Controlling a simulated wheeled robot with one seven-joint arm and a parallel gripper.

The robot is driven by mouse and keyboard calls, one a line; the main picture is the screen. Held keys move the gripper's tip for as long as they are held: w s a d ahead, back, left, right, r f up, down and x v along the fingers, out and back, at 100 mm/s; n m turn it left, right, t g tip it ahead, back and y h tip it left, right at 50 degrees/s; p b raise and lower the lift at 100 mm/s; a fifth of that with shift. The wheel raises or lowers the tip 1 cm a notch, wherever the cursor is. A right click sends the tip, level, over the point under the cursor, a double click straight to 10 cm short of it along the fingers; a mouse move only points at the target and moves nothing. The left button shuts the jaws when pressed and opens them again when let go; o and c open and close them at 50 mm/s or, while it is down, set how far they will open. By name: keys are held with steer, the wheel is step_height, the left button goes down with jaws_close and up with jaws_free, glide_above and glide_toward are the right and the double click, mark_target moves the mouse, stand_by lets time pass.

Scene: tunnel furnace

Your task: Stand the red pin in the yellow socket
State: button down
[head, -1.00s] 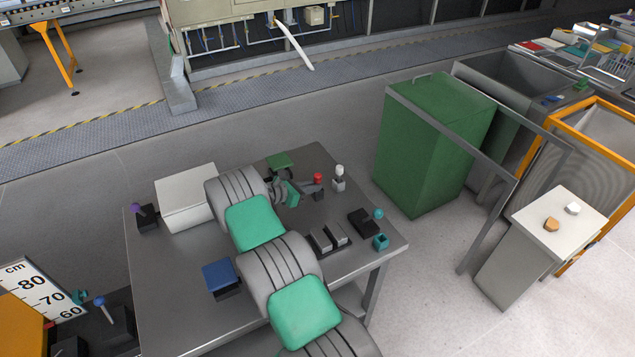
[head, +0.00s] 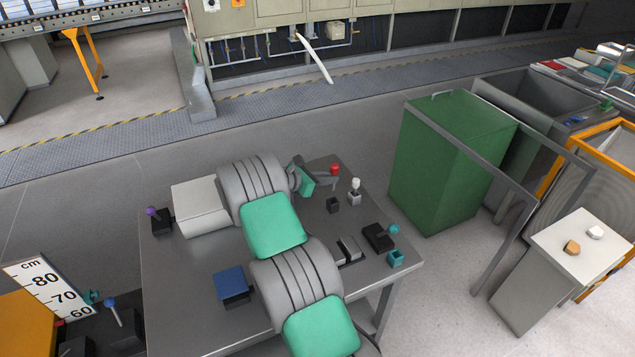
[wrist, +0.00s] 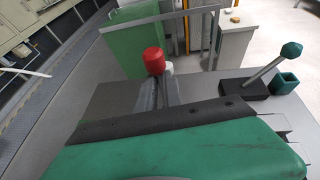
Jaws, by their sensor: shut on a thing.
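The red pin (head: 334,169) is held up above the worktop, near the table's far right part. My gripper (head: 328,180) is shut on it just below its red head. In the wrist view the red head (wrist: 153,60) stands upright above the grey fingers (wrist: 155,95), and its lower end is hidden. A small black socket (head: 333,204) stands empty below and apart from the pin. I cannot make out a yellow socket in either view; my arm covers part of the table.
A white pin (head: 356,184) stands in a grey socket close by on the right. A teal-headed pin (head: 393,229) leans in a black block, beside a teal socket (head: 396,258). A blue block (head: 232,283) and a white box (head: 201,206) lie left of my arm.

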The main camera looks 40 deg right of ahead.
steer(key=w+a+r+n+t+y, duration=0.1)
steer(key=w+a+r+n+t, duration=0.25)
steer(key=a, duration=0.35)
steer(key=w+a+r+n+t, duration=0.2)
steer(key=a+r+t, duration=0.15)
steer(key=a, duration=0.45)
steer(key=w+a+r+n+t+y, duration=0.1)
steer(key=w+a+r+n+t, duration=0.2)
steer(key=a, duration=0.4)
steer(key=s+a+r+n+t+y, duration=0.1)
steer(key=s+a+n+t+y, duration=0.1)
steer(key=a, duration=0.8)
steer(key=s+a+r+n+t+y, duration=0.1)
steer(key=s+a+n+t+y, duration=0.2)
steer(key=a, duration=0.7)
steer(key=s+n+y, duration=0.2)
steer(key=n, duration=0.1)
steer(key=shift+s+r, duration=0.25)
steer(key=shift+s, duration=0.05)
